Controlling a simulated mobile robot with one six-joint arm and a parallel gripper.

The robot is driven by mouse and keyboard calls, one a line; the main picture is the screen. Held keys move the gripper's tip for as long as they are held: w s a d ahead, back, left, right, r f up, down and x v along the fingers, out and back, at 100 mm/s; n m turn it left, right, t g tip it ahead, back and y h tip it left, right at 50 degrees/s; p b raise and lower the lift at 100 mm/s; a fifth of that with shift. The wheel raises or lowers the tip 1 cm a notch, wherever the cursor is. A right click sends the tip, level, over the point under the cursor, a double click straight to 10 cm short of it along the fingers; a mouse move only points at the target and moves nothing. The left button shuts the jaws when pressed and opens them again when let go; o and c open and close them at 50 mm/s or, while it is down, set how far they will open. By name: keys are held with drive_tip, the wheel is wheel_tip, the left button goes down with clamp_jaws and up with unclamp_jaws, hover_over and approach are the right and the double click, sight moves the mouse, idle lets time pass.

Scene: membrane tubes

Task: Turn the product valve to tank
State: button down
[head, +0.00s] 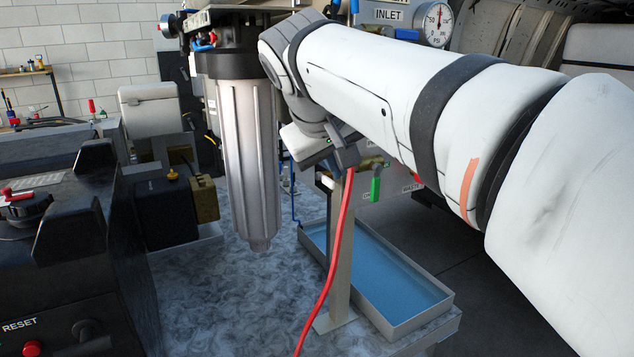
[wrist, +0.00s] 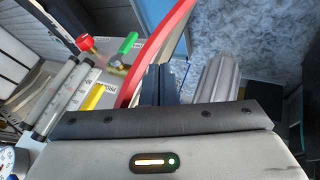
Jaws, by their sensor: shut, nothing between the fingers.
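In the wrist view, a green valve handle (wrist: 127,44) and a yellow valve handle (wrist: 95,97) are on a pale labelled panel (wrist: 62,112). In the head view, the green handle (head: 376,188) hangs downward on a brass fitting; the yellow one is hidden behind my arm. My gripper (wrist: 166,84) is shut and empty, to the right of both handles in the wrist view and apart from them. In the head view, my gripper (head: 346,155) is partly hidden.
A red hose (head: 335,250) hangs close to my gripper and crosses the wrist view. A grey filter housing (head: 250,150) stands left of my arm. A blue-bottomed tray (head: 400,290) lies below, beside a metal post (head: 340,260). A red knob (wrist: 85,43) sits near the green handle.

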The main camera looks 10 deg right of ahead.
sight(376, 183)
drive_tip(key=w+d+f+p, duration=0.1)
drive_tip(key=w+d+f, duration=0.5)
drive_tip(key=d+f, duration=0.1)
drive_tip(key=shift+d+f, duration=0.25)
drive_tip(key=shift+f, duration=0.15)
drive_tip(key=shift+d, duration=0.1)
